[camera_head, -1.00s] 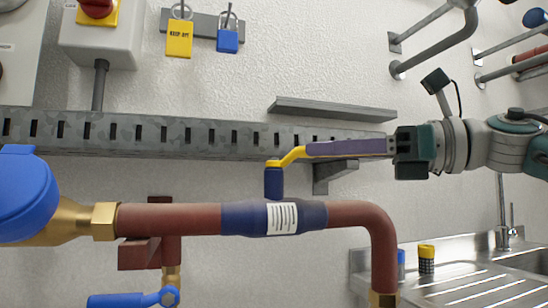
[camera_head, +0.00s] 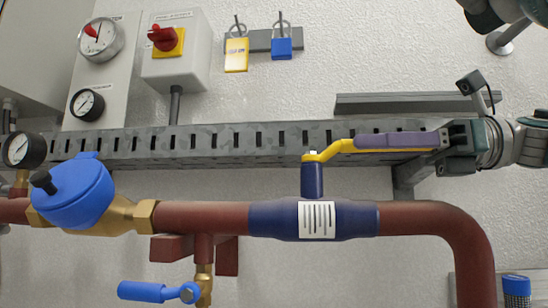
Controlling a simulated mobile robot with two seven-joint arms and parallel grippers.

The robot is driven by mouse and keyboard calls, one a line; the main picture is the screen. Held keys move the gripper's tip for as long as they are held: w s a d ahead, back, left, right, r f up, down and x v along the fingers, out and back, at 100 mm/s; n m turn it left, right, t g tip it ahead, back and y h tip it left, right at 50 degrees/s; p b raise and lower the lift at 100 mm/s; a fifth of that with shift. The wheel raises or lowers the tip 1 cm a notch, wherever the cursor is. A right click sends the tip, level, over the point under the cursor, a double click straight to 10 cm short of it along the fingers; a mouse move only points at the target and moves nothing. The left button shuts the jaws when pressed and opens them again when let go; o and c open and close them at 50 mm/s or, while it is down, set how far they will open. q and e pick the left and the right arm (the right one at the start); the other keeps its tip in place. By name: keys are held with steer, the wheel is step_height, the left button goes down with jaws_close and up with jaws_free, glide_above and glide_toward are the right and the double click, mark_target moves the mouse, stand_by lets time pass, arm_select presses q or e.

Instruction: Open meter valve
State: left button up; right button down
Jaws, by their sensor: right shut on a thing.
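The valve (camera_head: 314,219) is a dark blue body with a white label, set in a reddish-brown pipe (camera_head: 200,216). Its blue stem (camera_head: 312,181) stands up from the body. A yellow lever with a purple grip (camera_head: 390,141) reaches right from the stem top, roughly parallel to the pipe. My right gripper (camera_head: 446,139) comes in from the right and is shut on the lever's outer end. The blue meter (camera_head: 78,196) with brass fittings sits on the pipe at the left. My left gripper is not in view.
A slotted grey rail (camera_head: 230,143) runs along the wall behind the lever. A lower blue-handled tap (camera_head: 150,291) hangs under the pipe. Yellow (camera_head: 236,56) and blue (camera_head: 282,48) padlocks, a red-knobbed switch box (camera_head: 175,78) and gauges are above. A blue-topped container (camera_head: 516,285) is at lower right.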

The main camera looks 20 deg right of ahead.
steer(key=shift+a, duration=0.1)
stand_by(0.3)
steer(key=c, duration=0.6)
jaws_free()
steer(key=v, duration=0.9)
steer(key=shift+s+d, duration=0.15)
steer(key=shift+d, duration=0.35)
steer(key=shift+d, duration=0.1)
